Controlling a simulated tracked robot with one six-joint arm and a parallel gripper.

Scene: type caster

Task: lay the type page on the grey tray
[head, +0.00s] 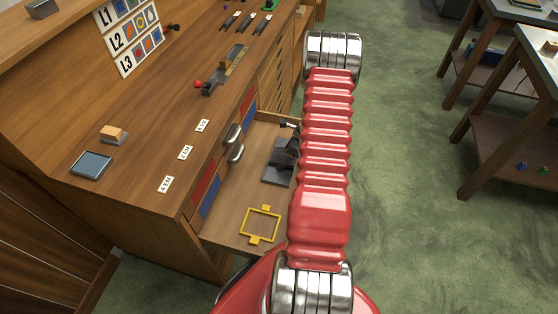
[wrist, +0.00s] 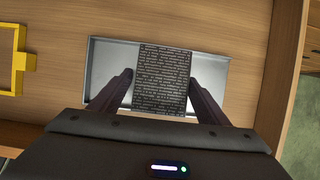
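The type page (wrist: 165,65), a dark block with rows of pale lettering, is over the middle of the grey tray (wrist: 213,68) in the wrist view and appears to lie on it. My gripper (wrist: 160,77) is open around the page, one finger on each side. A narrow gap shows at the left finger; the right finger is very close to the page edge, and I cannot tell if it touches. In the head view my gripper (head: 287,146) is low over the tray (head: 275,177) in the open drawer. The page cannot be made out there.
A yellow frame (head: 261,224) lies in the drawer (head: 228,217), on the near side of the tray. The drawer walls enclose this space. The wooden bench (head: 120,190) stands left, with an inkpad-like box (head: 91,165) and label cards on top. Green floor lies open to the right.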

